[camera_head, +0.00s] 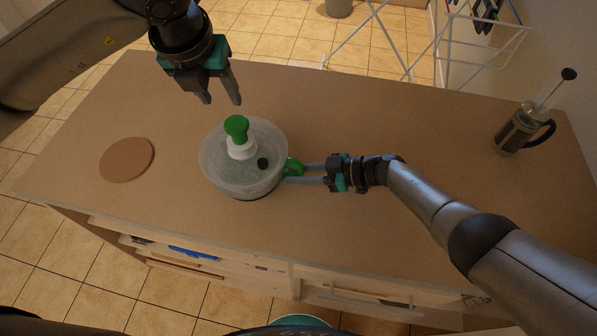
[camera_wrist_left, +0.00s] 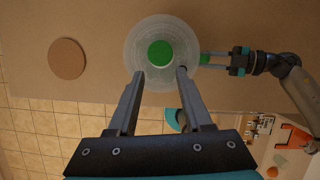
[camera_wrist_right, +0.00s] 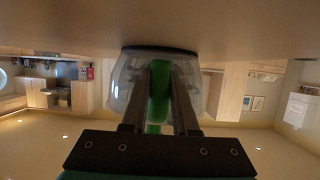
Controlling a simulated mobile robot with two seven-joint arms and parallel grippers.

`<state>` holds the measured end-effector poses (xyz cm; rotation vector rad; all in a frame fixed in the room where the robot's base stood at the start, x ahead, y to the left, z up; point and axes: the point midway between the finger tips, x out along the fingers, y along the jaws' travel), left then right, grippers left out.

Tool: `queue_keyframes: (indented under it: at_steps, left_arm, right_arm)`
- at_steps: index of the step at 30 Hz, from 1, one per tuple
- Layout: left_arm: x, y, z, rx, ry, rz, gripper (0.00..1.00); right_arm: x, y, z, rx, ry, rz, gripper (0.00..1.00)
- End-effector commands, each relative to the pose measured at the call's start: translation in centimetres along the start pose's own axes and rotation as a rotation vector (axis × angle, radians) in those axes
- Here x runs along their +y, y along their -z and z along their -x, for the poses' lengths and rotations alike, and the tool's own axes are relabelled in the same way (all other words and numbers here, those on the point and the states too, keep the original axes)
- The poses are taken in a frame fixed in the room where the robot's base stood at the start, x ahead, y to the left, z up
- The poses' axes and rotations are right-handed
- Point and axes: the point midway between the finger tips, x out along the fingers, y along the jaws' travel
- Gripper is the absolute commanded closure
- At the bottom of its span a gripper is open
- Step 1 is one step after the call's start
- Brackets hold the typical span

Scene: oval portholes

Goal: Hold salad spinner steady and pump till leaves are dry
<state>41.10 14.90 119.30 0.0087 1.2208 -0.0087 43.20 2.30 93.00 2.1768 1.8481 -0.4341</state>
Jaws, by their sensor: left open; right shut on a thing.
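The salad spinner (camera_head: 243,176) is a clear round bowl with a lid, upright on the counter. A green pump knob (camera_head: 236,127) on a white stem stands up from the lid's middle. A green handle (camera_head: 293,167) juts from the bowl's right side. My right gripper (camera_head: 296,173) is shut on this handle; in the right wrist view the green handle (camera_wrist_right: 159,95) lies between its fingers. My left gripper (camera_head: 222,100) is open and empty, above and behind the knob. The left wrist view looks down on the green knob (camera_wrist_left: 160,54) beyond its spread fingertips. I cannot make out leaves inside the bowl.
A round cork mat (camera_head: 127,159) lies on the counter (camera_head: 330,105) left of the spinner. A French press (camera_head: 519,131) stands at the far right. A white drying rack (camera_head: 450,45) stands behind the counter. The counter between the spinner and press is clear apart from my right arm.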

Motion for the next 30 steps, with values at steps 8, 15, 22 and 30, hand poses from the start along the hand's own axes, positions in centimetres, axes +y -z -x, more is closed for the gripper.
queue_keyframes:
  at_steps: [8,15,22,30]
  left_arm:
    - [0.0,-0.2,-0.2,0.018,-0.003,0.017,0.69]
    - [0.0,-1.6,-1.2,0.147,-0.023,0.145,0.96]
    - [0.0,-3.1,-1.5,0.278,-0.05,0.296,1.0]
    - [0.0,-3.8,-1.6,0.345,-0.066,0.381,1.0]
  right_arm:
    - [0.0,0.0,0.0,-0.001,0.0,-0.001,1.0]
    - [0.0,0.0,0.0,-0.001,0.0,0.0,1.0]
    - [0.0,0.0,0.0,-0.001,0.0,0.0,1.0]
    - [0.0,-0.1,0.0,-0.001,-0.001,-0.001,1.0]
